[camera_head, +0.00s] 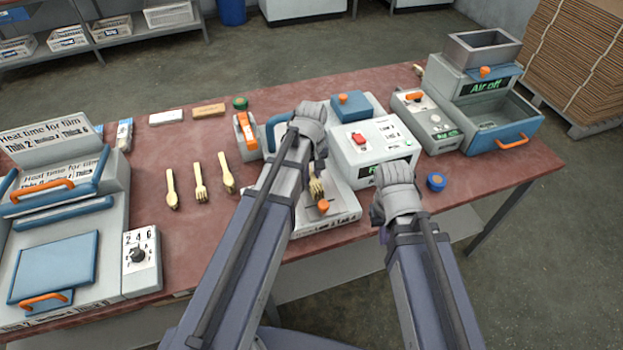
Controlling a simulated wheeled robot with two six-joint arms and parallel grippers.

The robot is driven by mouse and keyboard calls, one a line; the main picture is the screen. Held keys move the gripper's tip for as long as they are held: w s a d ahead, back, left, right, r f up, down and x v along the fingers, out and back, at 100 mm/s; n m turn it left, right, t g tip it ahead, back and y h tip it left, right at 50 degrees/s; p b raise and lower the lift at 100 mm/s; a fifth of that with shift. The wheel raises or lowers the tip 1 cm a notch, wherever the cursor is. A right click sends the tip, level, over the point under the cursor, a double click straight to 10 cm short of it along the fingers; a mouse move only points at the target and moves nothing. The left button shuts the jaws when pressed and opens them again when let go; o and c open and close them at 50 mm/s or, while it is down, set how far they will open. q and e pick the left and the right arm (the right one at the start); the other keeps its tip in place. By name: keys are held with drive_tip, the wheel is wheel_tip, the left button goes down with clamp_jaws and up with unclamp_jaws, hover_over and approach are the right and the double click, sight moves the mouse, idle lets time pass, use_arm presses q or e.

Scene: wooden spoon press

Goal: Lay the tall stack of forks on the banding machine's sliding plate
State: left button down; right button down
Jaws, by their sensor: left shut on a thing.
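My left gripper (313,122) is shut on the stack of wooden forks (317,186), whose tines show just below it; the gripper hides most of the stack, so its height is unclear. The forks are over the banding machine's low front part (340,217), which has an orange knob (323,206). Whether they touch the sliding plate I cannot tell, as my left arm covers much of it. The white banding machine (378,148) with a red switch stands just right of the forks. My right gripper (390,185) is in front of the machine; its fingers are not clear.
A wooden spoon (171,189), a fork (200,183) and another utensil (227,173) lie on the red table (190,240). A blue-lidded heat sealer (60,265) is at left. A blue tape roll (436,181) and an air machine (490,90) are at right.

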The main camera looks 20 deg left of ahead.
sight(311, 174)
use_arm(q)
drive_tip(key=shift+f, duration=0.15)
drive_tip(key=c, duration=0.8)
unclamp_jaws()
wheel_tip(311, 174, up, 13)
drive_tip(key=p, duration=1.2)
drive_tip(key=s+d+m, duration=0.3)
drive_tip(key=s, duration=0.1)
drive_tip(key=s+d+m, duration=0.4)
drive_tip(key=s, duration=0.1)
drive_tip(key=s+d+m+y, duration=0.1)
drive_tip(key=s+d+m, duration=0.2)
drive_tip(key=s, duration=0.2)
drive_tip(key=shift+s+d+f+m, duration=0.15)
drive_tip(key=shift+d+f+m, duration=0.05)
drive_tip(key=shift+d+m, duration=0.1)
